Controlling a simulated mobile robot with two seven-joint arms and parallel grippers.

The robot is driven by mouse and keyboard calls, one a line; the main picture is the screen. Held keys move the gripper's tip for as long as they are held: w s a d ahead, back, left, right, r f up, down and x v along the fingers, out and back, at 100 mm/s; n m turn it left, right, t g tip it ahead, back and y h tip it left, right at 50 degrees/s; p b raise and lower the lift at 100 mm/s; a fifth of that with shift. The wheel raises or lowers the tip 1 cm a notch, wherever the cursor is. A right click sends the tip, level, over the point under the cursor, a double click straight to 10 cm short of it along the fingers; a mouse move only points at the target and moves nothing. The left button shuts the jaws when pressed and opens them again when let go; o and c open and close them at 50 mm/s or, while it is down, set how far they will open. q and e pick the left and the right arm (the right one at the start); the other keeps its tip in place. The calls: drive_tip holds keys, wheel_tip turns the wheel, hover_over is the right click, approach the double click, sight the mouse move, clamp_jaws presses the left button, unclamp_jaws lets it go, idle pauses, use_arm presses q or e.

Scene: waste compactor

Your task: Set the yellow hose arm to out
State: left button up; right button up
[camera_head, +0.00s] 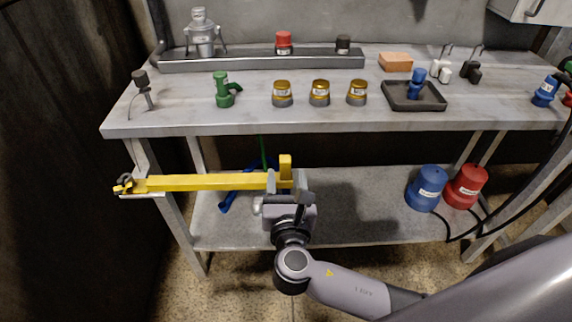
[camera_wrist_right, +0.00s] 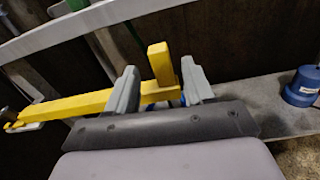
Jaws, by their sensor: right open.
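The yellow hose arm (camera_head: 215,182) is a long bar with a short upright post at its right end. It lies level below the front edge of the bench top, along the bench front, with its left end at the left bench leg. My right gripper (camera_head: 286,180) is at the post end of the bar. In the right wrist view the yellow hose arm (camera_wrist_right: 75,108) passes between the two spread fingers of the right gripper (camera_wrist_right: 160,88), with the post standing up between them. The fingers look apart from the post. My left gripper is not in view.
The bench top (camera_head: 330,121) above holds brass-capped fittings, a green fitting (camera_head: 222,90) and a black tray (camera_head: 413,104). A lower shelf (camera_head: 350,215) carries a blue container (camera_head: 426,188) and a red container (camera_head: 466,186). A dark wall (camera_head: 60,180) stands close at left.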

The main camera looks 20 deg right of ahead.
sight(285, 164)
drive_tip(key=shift+w+r+n+t, duration=0.15)
drive_tip(key=shift+r+n+t, duration=0.15)
drive_tip(key=shift+r, duration=0.1)
drive_tip(key=b+x, duration=0.1)
drive_tip(key=x, duration=0.6)
drive_tip(key=shift+d, duration=0.1)
drive_tip(key=shift+h, duration=0.3)
clamp_jaws()
